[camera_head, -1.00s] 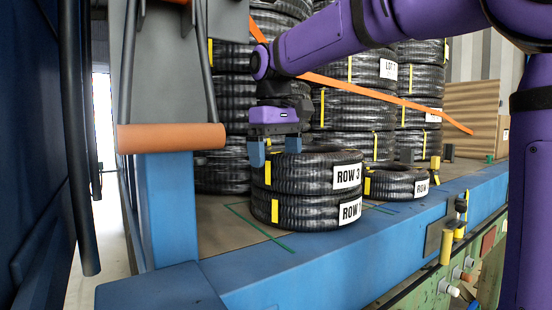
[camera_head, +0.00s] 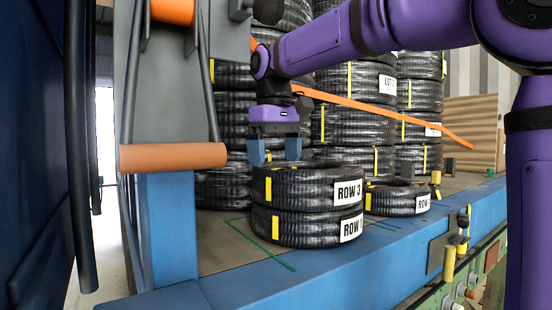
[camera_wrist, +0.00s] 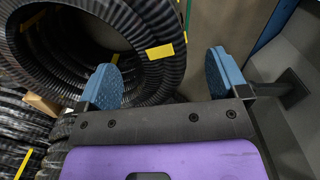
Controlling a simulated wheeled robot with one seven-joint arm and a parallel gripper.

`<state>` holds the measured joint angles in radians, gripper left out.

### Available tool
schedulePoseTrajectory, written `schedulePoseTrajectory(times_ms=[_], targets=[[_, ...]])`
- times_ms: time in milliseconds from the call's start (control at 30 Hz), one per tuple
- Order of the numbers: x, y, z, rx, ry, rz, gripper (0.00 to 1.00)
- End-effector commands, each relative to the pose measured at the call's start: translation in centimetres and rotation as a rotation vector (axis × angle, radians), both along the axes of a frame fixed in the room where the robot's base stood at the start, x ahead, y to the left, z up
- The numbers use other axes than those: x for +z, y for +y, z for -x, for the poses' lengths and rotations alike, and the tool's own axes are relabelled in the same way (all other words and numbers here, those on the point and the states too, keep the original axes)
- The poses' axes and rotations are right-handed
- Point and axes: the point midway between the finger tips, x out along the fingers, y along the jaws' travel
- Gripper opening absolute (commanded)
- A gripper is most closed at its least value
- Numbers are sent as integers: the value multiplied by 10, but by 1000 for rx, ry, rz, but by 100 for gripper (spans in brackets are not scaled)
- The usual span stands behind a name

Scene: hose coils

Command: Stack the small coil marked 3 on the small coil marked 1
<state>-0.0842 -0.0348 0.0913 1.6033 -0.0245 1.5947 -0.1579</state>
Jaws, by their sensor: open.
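The small coil marked ROW 3 (camera_head: 315,187) lies flat on top of the small coil marked ROW 1 (camera_head: 300,228), whose number is partly cut off at the label's edge. The two black ribbed coils look closely lined up and touching. My gripper (camera_head: 280,150) is open and empty, with its blue fingers above the rear left rim of the upper coil. In the wrist view, my gripper (camera_wrist: 165,80) shows its fingers apart, with the wall of a coil (camera_wrist: 150,50) with yellow tape near the left finger.
Another small coil labelled ROW (camera_head: 395,197) lies to the right, its number unreadable. Tall stacks of larger coils (camera_head: 350,122) stand behind, with an orange strap (camera_head: 400,118) across them. A blue deck edge (camera_head: 330,280) runs along the front. A grey post with an orange roller (camera_head: 172,156) stands at left.

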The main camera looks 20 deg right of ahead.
Motion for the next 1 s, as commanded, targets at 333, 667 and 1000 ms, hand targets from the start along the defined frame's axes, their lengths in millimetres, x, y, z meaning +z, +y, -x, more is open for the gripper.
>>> schedulePoseTrajectory(times_ms=[333, 667, 1000], targets=[[12, 1, 0, 0, 0, 0, 92], [20, 1, 0, 0, 1, 0, 92], [22, 1, 0, 0, 0, 0, 92]])
